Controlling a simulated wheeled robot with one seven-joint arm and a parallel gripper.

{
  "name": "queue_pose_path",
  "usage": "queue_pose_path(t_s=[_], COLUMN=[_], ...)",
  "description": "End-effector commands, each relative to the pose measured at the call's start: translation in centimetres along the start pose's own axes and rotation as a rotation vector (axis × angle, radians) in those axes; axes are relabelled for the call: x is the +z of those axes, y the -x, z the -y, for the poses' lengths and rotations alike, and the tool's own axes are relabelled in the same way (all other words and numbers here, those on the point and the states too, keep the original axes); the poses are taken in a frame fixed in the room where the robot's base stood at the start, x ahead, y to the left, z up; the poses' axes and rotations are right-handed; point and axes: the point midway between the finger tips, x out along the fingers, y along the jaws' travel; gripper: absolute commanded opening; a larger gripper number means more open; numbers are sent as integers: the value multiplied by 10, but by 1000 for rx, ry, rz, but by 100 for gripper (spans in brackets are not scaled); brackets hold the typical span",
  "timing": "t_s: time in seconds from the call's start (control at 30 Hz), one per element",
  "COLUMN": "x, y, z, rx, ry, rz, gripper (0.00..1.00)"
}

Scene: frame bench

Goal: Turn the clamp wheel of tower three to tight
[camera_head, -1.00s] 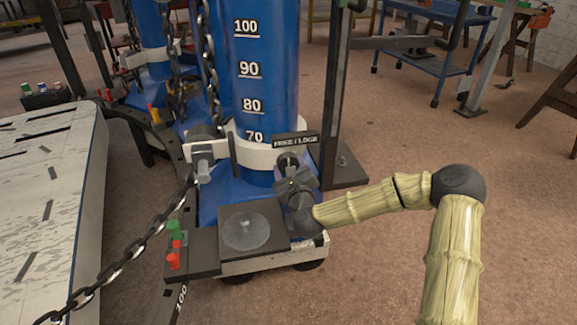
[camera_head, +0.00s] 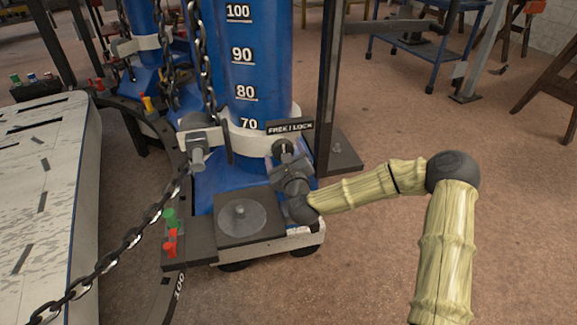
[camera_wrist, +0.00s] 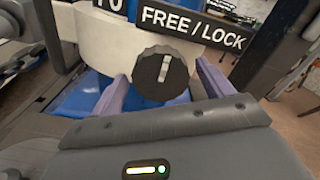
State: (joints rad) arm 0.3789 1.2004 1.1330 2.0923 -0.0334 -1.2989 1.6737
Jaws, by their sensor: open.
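The blue tower (camera_head: 258,60) stands upright with a white scale and a pale collar (camera_head: 250,146). A FREE / LOCK plate (camera_head: 290,127) is on the collar, and it also shows in the wrist view (camera_wrist: 195,25). Below it is a dark ribbed clamp wheel (camera_wrist: 160,73) with a white mark, nearly upright and tilted slightly right. My gripper (camera_wrist: 161,70) is open, with one finger on each side of the wheel; contact cannot be told. In the head view my gripper (camera_head: 288,160) covers part of the wheel. No tower number is readable.
A grey clamp (camera_head: 198,140) and a hanging chain (camera_head: 130,238) are left of the collar. A dark post (camera_head: 328,90) stands right of the tower.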

Motion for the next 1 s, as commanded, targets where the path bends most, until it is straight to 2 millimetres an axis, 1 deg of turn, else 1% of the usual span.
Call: queue_pose_path(t_s=[0.17,0.27,0.87,0.9,1.0], x=[1,1,0,3,4], y=[16,31,144,146,144], z=[0,0,0,2,4], rx=[2,4,5,1,-4], ry=[0,-1,-2,-2,-3], rz=[-1,-2,-2,-3,-5], gripper=[79,79,79,79,79])
